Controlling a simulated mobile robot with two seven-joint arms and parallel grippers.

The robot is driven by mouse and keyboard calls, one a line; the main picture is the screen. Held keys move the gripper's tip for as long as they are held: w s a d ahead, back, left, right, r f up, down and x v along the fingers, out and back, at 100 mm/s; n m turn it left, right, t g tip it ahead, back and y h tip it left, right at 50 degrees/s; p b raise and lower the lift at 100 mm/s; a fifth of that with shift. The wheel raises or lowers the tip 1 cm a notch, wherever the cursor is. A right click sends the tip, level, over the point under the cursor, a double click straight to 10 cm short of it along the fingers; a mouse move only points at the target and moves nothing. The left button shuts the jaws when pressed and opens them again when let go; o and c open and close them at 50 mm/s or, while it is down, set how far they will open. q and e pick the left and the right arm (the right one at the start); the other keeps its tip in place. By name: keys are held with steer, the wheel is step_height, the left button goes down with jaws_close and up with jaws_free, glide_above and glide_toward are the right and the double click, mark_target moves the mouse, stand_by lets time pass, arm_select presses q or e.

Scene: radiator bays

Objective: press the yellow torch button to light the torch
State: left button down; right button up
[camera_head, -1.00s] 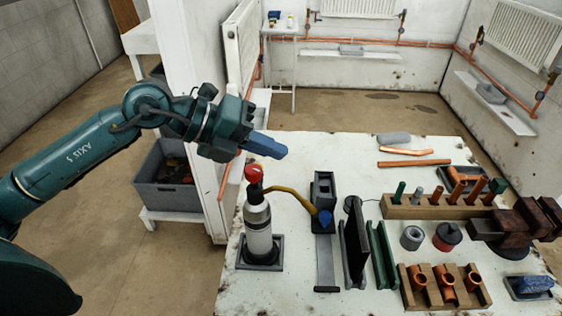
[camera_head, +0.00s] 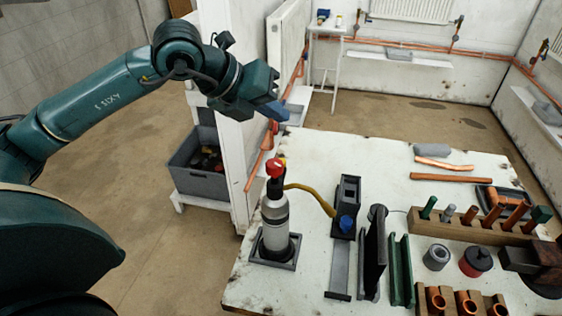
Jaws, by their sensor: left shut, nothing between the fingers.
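A white gas cylinder (camera_head: 274,222) with a red knob (camera_head: 275,167) stands upright on a dark square base at the near left of the table. A yellow-brown hose (camera_head: 312,194) runs from its top to a dark holder (camera_head: 347,194) with a blue part (camera_head: 345,223) at its front. I cannot make out a yellow button. My left gripper (camera_head: 276,110), with blue fingers, is shut and empty. In the picture it is above the red knob, clearly apart from it. My right gripper is not in view.
The white table (camera_head: 340,151) has bare room at its back left. Upright dark plates (camera_head: 375,252) and a green channel (camera_head: 401,270) stand right of the holder. A wooden rack (camera_head: 475,229) holds copper pipes. A grey crate (camera_head: 203,180) and a white wall edge lie left of the table.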

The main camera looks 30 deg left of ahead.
arm_select(q)
step_height(320, 180, down, 7)
steer(key=b, duration=0.4)
steer(key=shift+r, duration=0.2)
steer(key=shift+f+b, duration=0.5)
steer(key=shift+f, duration=0.1)
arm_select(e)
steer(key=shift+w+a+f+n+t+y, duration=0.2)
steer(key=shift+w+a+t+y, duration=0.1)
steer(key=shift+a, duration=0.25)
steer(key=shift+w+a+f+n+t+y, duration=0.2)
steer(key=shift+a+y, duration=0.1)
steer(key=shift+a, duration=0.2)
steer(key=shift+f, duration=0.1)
arm_select(q)
steer(key=shift+f+b, duration=0.4)
steer(key=shift+b, duration=0.35)
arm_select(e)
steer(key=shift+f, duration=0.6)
